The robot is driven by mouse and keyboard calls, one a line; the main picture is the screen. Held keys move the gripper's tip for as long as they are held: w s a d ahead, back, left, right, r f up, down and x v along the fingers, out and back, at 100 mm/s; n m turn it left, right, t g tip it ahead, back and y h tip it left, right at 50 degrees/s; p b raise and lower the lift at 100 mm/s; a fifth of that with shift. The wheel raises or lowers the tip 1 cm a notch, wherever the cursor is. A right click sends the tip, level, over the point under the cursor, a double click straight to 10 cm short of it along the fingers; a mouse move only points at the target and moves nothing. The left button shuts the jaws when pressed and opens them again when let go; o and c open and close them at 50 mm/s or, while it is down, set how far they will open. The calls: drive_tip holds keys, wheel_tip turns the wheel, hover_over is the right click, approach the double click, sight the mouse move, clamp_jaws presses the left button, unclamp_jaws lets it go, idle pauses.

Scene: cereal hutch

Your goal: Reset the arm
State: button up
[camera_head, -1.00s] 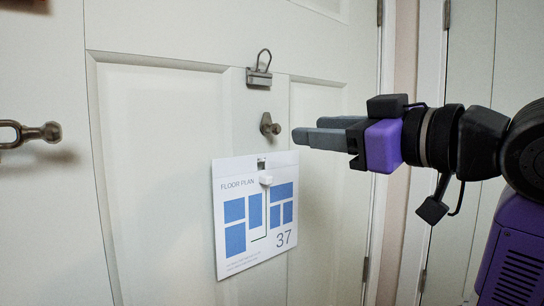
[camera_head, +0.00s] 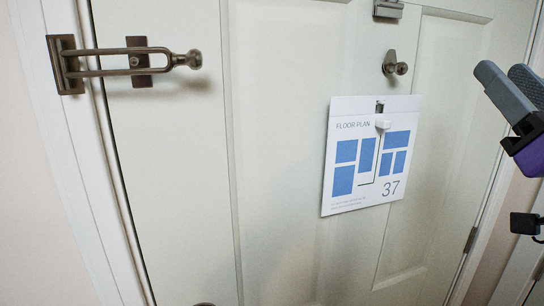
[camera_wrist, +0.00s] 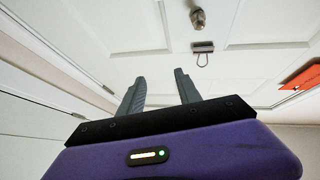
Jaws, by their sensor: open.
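My gripper (camera_head: 512,88) is at the right edge of the head view, in front of the white door and apart from it. Most of my arm is outside that picture. In the wrist view my gripper (camera_wrist: 160,92) shows two grey fingers spread apart with nothing between them. The door (camera_head: 285,240) fills most of the head view and also shows in the wrist view (camera_wrist: 110,28).
A floor plan sign (camera_head: 368,155) hangs on the door below a dark knob (camera_head: 396,65) and a metal clip (camera_head: 388,9). A swing-bar latch (camera_head: 125,62) is at the upper left. An orange object (camera_wrist: 301,77) shows at the wrist view's right.

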drive_tip(key=s+a+f+m+g+h, duration=0.1)
drive_tip(key=s+f+m+h, duration=0.2)
drive_tip(key=f, duration=1.1)
drive_tip(key=s+a+f+m+g+h, duration=0.1)
drive_tip(key=s+f+m+h, duration=0.15)
drive_tip(key=s+f, duration=0.75)
drive_tip(key=s+a+f+n+g+y, duration=0.2)
drive_tip(key=s+a+f+g, duration=0.2)
drive_tip(key=s+f, duration=0.6)
drive_tip(key=s+a+f+n+g+y, duration=0.1)
drive_tip(key=s+a+f+n+g, duration=0.2)
drive_tip(key=s+f, duration=0.8)
wheel_tip(320, 180, down, 4)
drive_tip(key=shift+s+a+f+g+y, duration=0.1)
drive_tip(key=shift+s+a+g+y, duration=0.25)
drive_tip(key=shift+g, duration=0.15)
